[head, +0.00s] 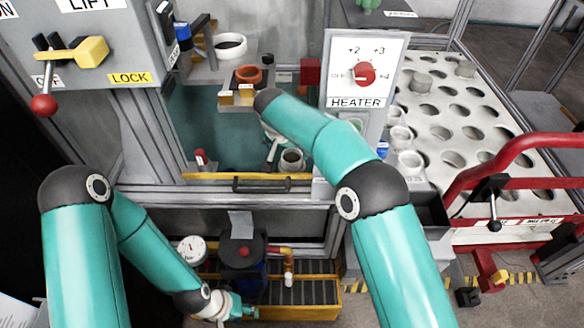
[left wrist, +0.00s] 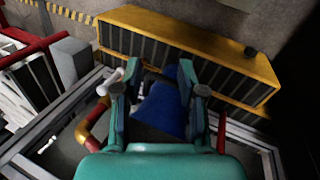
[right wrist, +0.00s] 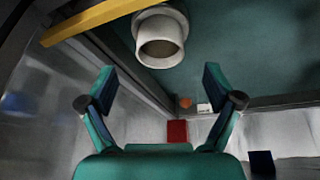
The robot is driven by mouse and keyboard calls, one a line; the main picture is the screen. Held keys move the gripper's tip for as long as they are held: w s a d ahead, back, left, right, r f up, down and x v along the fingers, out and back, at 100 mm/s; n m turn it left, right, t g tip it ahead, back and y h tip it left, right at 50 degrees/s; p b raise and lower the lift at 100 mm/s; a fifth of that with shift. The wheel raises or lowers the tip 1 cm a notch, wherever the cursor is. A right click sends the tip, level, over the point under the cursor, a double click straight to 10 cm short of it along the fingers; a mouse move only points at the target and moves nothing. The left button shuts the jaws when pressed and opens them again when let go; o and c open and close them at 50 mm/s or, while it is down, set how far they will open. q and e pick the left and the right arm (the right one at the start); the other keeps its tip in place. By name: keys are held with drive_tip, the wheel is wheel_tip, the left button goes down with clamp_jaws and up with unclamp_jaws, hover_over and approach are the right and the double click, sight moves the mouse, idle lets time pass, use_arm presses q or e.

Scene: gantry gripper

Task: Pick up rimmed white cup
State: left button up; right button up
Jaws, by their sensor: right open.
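A white cup with a thick rim (right wrist: 160,38) stands on the teal floor of the bay, beyond my right gripper's fingertips in the right wrist view. In the head view what looks like the same cup (head: 291,162) stands near the bay's front edge, dark inside. My right gripper (right wrist: 158,80) is open, with nothing between its fingers; in the head view my arm mostly hides it, just left of the cup. My left gripper (left wrist: 158,82) is low under the bay, its fingers apart, with a blue body (left wrist: 165,115) showing between and beyond them.
A yellow bar (head: 235,177) and a handle run along the bay's front. More white cups (head: 410,164) stand beside a perforated white table (head: 450,110). A yellow grated tray (head: 318,291) lies below.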

drive_tip(key=shift+x, duration=2.75)
drive_tip(key=shift+s, duration=0.15)
drive_tip(key=c, duration=1.6)
drive_tip(key=shift+r, duration=0.9)
wheel_tip(320, 180, up, 26)
drive_tip(key=p, duration=1.5)
hover_over(291, 152)
drive_tip(key=s, duration=0.4)
drive_tip(key=shift+w+r, duration=0.1)
drive_tip(key=shift+w, duration=0.15)
